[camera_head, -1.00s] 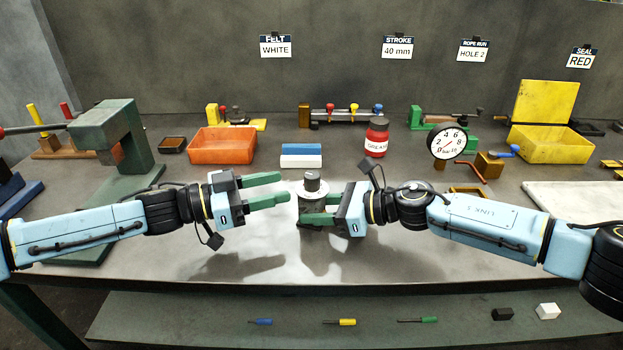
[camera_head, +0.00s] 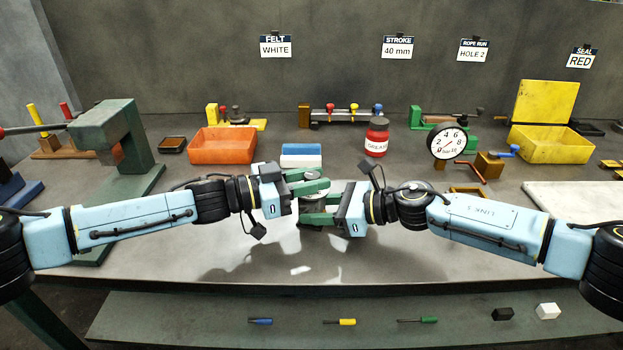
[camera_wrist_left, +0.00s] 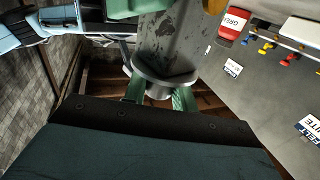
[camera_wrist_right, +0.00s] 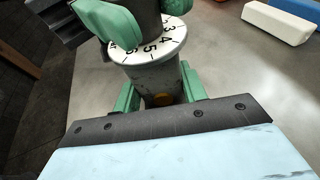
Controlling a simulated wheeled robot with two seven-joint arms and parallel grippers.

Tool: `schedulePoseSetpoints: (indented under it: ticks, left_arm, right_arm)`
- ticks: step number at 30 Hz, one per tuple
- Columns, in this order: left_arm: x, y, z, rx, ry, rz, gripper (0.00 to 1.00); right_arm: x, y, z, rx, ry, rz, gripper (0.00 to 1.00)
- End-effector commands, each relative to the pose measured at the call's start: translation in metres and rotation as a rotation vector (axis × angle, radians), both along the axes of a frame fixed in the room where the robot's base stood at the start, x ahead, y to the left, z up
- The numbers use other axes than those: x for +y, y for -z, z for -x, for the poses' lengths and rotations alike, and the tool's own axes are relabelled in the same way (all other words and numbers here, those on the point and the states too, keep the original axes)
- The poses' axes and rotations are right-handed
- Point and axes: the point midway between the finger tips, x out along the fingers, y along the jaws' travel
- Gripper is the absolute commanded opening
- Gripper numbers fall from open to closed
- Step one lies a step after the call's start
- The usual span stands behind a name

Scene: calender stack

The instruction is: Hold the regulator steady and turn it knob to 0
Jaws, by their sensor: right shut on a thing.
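The regulator (camera_head: 319,222) is a grey cylinder with a white number dial (camera_wrist_right: 165,48) and a dark knob (camera_wrist_right: 148,6) on top. The left wrist view shows the knob (camera_wrist_left: 158,91) between the green fingers. The 3, 4, 5 and 6 are readable; the 0 is hidden.
Behind the regulator lie a blue block (camera_head: 301,148) and a white block (camera_head: 300,160). A red jar (camera_head: 376,138), a gauge (camera_head: 447,142) and an orange tray (camera_head: 222,146) stand further back. A green press (camera_head: 120,140) is at left. The bench front is clear.

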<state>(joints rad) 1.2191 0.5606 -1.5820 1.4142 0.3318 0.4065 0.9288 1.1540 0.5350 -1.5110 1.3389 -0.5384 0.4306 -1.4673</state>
Motion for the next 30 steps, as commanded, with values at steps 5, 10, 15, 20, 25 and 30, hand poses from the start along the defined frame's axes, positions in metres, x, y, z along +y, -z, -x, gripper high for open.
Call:
schedulePoseSetpoints:
  ticks: [5,10,15,20,25,30]
  left_arm:
    - [0.0002,0.0,0.0001,0.0,0.0,0.0,0.04]
    - [-0.0001,0.0,0.0004,0.0,-0.007,0.002,0.04]
    - [-0.0015,0.0007,0.0012,0.002,-0.049,0.006,0.04]
    - [-0.0031,0.0008,0.0026,0.002,-0.125,0.008,0.04]
    - [-0.0052,0.0008,0.0042,0.004,-0.235,0.011,0.04]
    - [-0.0072,-0.0003,0.0051,0.003,-0.351,0.013,0.04]
  right_arm:
    - [0.0001,0.0003,0.0003,0.0,-0.001,0.0,0.29]
    - [0.0001,0.0003,0.0003,0.001,-0.001,0.0,0.29]
    - [0.0002,0.0003,0.0003,0.001,-0.001,0.0,0.29]
    - [0.0005,0.0002,0.0006,0.001,-0.002,0.0,0.29]
    - [0.0009,0.0002,0.0008,0.001,-0.003,0.0,0.29]
    - [0.0013,0.0003,0.0011,0.001,-0.003,0.0,0.29]
